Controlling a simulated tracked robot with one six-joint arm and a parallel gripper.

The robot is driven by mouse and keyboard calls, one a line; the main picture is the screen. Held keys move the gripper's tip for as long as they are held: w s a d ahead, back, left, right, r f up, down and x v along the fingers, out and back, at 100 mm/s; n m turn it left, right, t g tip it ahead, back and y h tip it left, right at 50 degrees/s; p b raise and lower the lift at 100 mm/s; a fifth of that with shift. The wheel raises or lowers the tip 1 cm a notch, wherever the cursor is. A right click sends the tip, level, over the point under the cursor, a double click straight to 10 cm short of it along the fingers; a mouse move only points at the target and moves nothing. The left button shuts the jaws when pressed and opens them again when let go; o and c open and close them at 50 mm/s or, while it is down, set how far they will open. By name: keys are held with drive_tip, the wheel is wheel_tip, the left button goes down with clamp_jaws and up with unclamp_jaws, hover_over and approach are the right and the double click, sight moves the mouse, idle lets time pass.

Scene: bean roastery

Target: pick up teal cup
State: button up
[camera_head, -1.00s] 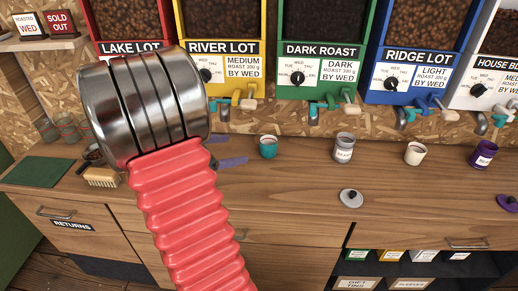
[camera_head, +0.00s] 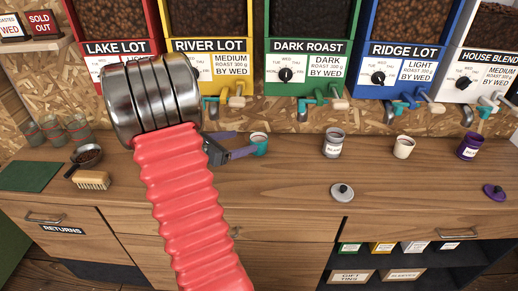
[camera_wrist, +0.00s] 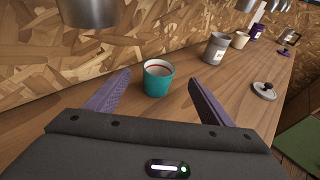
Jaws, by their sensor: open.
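The teal cup (camera_head: 259,143) stands upright on the wooden counter below the dark roast bin. In the wrist view the teal cup (camera_wrist: 158,78) has a pale inside with a red line near its rim. My gripper (camera_head: 240,144) has its purple fingers spread and reaches toward the cup from the left. In the wrist view my gripper (camera_wrist: 170,88) is open, and the cup shows between and just ahead of the fingertips. I cannot tell whether either finger touches it. Nothing is held.
To the cup's right stand a grey labelled canister (camera_head: 333,144), a cream cup (camera_head: 403,148) and a purple canister (camera_head: 469,147). A grey lid (camera_head: 342,192) and a purple lid (camera_head: 494,192) lie nearer. Dispenser spouts (camera_head: 307,105) hang above. A brush (camera_head: 93,180) lies left.

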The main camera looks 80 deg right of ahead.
sight(265, 137)
drive_tip(key=x, duration=0.4)
drive_tip(key=shift+s+d+f, duration=0.15)
drive_tip(key=shift+s+d, duration=0.05)
drive_tip(key=shift+d, duration=0.15)
drive_tip(key=shift+d, duration=0.1)
drive_tip(key=shift+f+x, duration=0.15)
drive_tip(key=shift+x, duration=1.1)
drive_tip(key=shift+f+x, duration=0.15)
drive_tip(key=shift+x, duration=1.1)
drive_tip(key=shift+w, duration=0.1)
drive_tip(key=shift+c, duration=0.4)
drive_tip(key=c, duration=1.1)
